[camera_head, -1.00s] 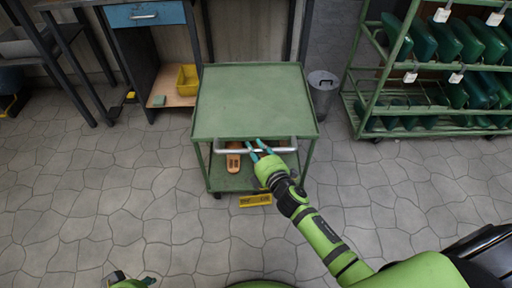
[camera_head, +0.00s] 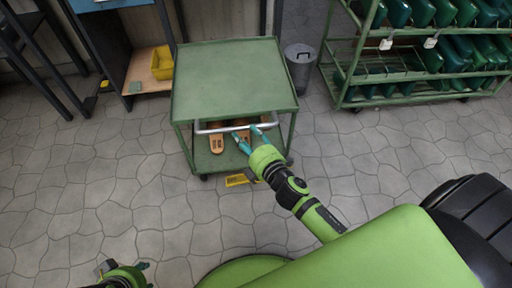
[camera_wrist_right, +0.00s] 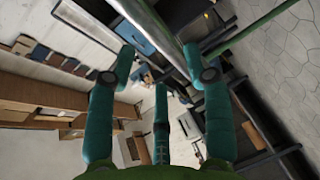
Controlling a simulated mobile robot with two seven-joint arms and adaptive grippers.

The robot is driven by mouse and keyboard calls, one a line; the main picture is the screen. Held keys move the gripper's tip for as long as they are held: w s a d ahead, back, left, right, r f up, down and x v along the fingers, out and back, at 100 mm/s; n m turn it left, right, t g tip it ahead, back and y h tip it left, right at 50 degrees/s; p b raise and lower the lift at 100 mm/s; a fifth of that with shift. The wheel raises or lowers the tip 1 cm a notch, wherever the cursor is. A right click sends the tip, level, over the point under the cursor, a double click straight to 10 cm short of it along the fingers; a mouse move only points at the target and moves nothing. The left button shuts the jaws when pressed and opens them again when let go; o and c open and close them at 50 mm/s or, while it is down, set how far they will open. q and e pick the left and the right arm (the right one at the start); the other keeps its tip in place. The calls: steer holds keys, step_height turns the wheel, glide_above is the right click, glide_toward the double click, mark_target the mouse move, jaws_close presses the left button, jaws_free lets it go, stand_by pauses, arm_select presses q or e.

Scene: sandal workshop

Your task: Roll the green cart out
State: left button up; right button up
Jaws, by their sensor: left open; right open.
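The green cart (camera_head: 235,75) stands upright on the floor, with a flat top and a lower shelf (camera_head: 202,160) holding brown sandals (camera_head: 216,143). Its grey handle bar (camera_head: 215,128) runs along the near side. My right gripper (camera_head: 249,134) is open at the right half of the bar, with teal fingers on either side of it. In the right wrist view the bar (camera_wrist_right: 160,35) passes between the fingertips of the gripper (camera_wrist_right: 158,48); I cannot tell whether they touch it. My left gripper (camera_head: 124,268) is open and empty at the bottom left, far from the cart.
A grey bin (camera_head: 300,68) stands close to the cart's right side. A green rack (camera_head: 400,90) of dark green items is at the right. A workbench with a yellow bin (camera_head: 160,62) is at the left. A yellow label (camera_head: 237,180) shows below the cart. The near floor is clear.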

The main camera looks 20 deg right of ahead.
steer(key=v, duration=0.6)
steer(key=shift+w, duration=0.1)
stand_by(0.3)
